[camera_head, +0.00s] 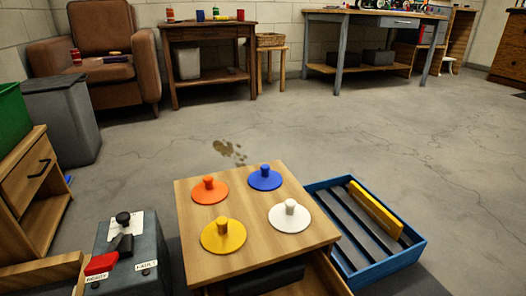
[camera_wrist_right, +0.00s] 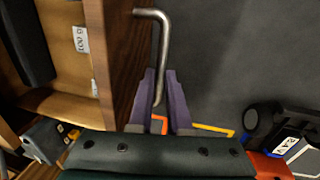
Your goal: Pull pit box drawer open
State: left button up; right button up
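The wooden pit box (camera_head: 262,240) stands low at the front centre in the head view, with four coloured round knobs on its top. Below its top, part of an open drawer (camera_head: 333,280) shows, with a dark object in it. In the right wrist view the drawer's wooden front (camera_wrist_right: 122,50) stands out from the box, with its interior to the left. A bent metal handle (camera_wrist_right: 148,13) is on that front. My right gripper (camera_wrist_right: 161,75) has its purple fingers closed around the handle's bar. My left gripper is in neither view.
A blue slatted tray (camera_head: 368,240) with a yellow bar lies right of the pit box. A grey control box (camera_head: 133,255) with a black lever stands to the left. A wooden cabinet (camera_head: 30,180) is at the far left. The floor behind is open.

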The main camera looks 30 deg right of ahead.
jog(key=o, duration=0.4)
jog(key=shift+r, duration=0.1)
jog(key=r+p, duration=0.3)
jog(key=s+r+p, duration=0.1)
jog(key=r+p, duration=0.2)
jog(key=s+r+p, duration=0.1)
jog(key=r+p, duration=0.2)
jog(key=shift+a+r, duration=0.2)
jog(key=shift+r, duration=0.1)
